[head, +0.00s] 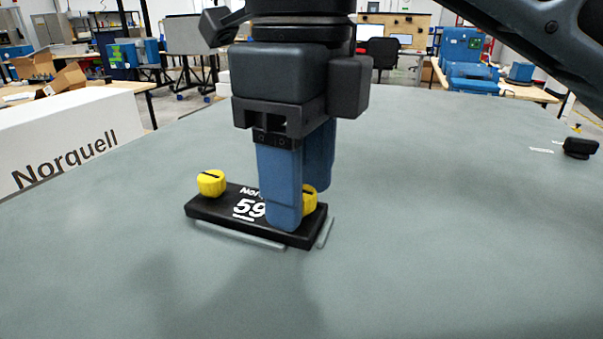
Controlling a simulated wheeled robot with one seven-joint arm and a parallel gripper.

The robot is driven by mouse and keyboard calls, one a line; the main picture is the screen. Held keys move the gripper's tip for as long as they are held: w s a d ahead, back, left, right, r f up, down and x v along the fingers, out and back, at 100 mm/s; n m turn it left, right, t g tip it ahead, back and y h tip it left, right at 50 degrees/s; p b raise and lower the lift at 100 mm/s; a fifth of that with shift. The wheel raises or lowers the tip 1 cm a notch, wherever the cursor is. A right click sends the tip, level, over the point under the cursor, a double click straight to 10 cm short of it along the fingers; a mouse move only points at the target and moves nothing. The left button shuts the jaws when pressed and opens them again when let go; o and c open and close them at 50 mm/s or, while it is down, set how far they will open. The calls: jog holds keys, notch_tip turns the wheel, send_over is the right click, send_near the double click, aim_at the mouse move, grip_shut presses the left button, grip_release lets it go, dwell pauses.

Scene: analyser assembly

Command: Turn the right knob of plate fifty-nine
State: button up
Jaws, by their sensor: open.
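Plate fifty-nine (225,208) is a black block with a white "59" on it, lying on the grey table. Its left yellow knob (211,183) stands clear, with a dark line across its top. Its right yellow knob (310,199) is partly hidden by my gripper (302,205). My gripper points down with its two blue fingers apart, one in front of the right knob and one behind it at the right. The fingers are around the knob at about its height. I cannot tell whether they touch it.
The grey table (420,260) is bare in front and to the right of the plate. Light strips (255,238) edge the plate. A white box marked "Norquell" (60,145) stands at the left. A small black part (580,147) lies at the far right.

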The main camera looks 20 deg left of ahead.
grip_shut()
dwell(0.5)
jog(key=shift+r+p, duration=0.1)
jog(key=shift+p, duration=0.25)
